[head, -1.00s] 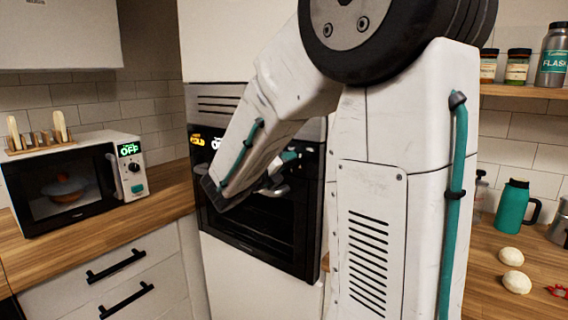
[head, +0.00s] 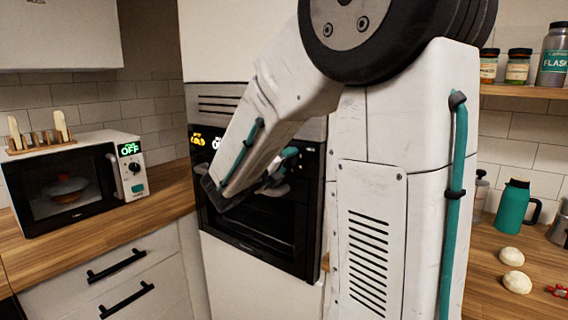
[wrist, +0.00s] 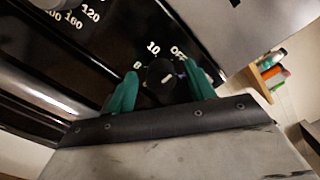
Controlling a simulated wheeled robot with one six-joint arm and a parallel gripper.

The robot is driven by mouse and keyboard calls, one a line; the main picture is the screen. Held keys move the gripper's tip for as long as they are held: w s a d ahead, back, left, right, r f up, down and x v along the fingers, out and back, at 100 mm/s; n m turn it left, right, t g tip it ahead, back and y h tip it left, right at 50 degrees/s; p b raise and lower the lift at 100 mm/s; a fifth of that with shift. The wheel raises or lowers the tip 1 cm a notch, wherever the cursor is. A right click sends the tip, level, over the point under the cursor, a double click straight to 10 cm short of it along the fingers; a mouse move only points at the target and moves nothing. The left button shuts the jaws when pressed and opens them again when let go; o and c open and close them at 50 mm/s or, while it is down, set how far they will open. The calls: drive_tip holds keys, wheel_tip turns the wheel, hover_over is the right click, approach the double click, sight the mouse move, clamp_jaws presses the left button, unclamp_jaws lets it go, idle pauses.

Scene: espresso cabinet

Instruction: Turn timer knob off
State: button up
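The timer knob (wrist: 166,78) is a small dark round knob with a light pointer line, set in the black oven panel. White numerals are printed around it; some are hidden. In the wrist view my gripper (wrist: 160,66) has its two teal fingers apart, one on each side of the knob, with a visible gap, so it looks open. I cannot tell whether either finger touches the knob. In the head view my gripper (head: 281,168) is in front of the oven's upper right part. My arm hides much of the panel, and the knob is hidden there.
A second knob (wrist: 65,4) with temperature numerals is at the wrist view's upper left. A microwave (head: 65,185) reading OFF stands on the left counter. A teal jug (head: 513,204) and dough balls are on the right counter.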

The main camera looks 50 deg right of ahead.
drive_tip(key=s+a, duration=0.1)
drive_tip(key=a, duration=0.6)
drive_tip(key=shift+a, duration=0.4)
idle(0.3)
